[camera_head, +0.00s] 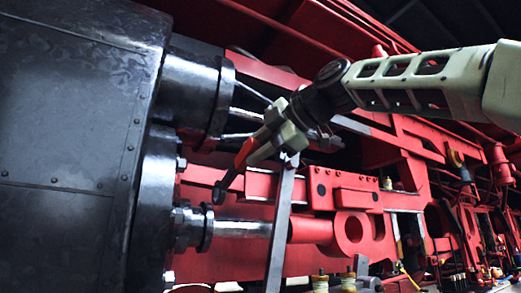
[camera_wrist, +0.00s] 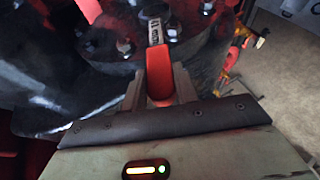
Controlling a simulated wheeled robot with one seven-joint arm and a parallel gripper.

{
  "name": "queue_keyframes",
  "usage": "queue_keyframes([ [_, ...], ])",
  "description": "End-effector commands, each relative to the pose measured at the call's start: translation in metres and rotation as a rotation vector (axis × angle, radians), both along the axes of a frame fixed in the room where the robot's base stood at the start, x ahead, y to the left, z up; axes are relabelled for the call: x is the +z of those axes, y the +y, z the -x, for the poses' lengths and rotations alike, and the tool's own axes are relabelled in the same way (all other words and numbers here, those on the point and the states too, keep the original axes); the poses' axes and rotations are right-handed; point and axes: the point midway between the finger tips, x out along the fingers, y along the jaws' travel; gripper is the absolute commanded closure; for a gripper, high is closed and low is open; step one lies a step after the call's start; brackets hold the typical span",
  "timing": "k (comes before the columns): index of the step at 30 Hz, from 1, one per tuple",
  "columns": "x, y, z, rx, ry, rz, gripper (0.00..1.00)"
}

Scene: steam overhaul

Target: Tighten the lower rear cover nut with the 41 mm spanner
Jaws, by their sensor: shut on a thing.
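My gripper (camera_head: 262,150) is shut on the red handle of the spanner (camera_head: 245,153). In the head view the spanner points down and left, its dark head hanging near the cylinder's rear cover, apparently nearer to me than the piston rod. In the wrist view the red-handled spanner (camera_wrist: 158,75) stands between the fingers (camera_wrist: 160,92), its steel shank and head toward the top edge. Several nuts on a round dark cover (camera_wrist: 110,60) show around it, one at the left (camera_wrist: 90,46). I cannot tell whether the head sits on a nut or which is the lower rear one.
The big dark cylinder casing (camera_head: 70,140) fills the left. A steel upright bar (camera_head: 281,225) stands just below my gripper. Red frame and crosshead parts (camera_head: 345,192) lie to the right. Small yellow-topped bottles (camera_head: 348,280) stand at the bottom. Open floor (camera_wrist: 275,75) shows at right in the wrist view.

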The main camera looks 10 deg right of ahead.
Motion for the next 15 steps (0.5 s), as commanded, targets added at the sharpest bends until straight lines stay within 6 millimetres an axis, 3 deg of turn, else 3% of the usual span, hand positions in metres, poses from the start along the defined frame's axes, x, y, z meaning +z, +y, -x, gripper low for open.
queue_keyframes([
  [1,-0.021,0.002,-0.002,0.003,-0.016,-0.005,1.00],
  [15,-0.112,0.011,-0.028,0.006,-0.137,-0.045,1.00],
])
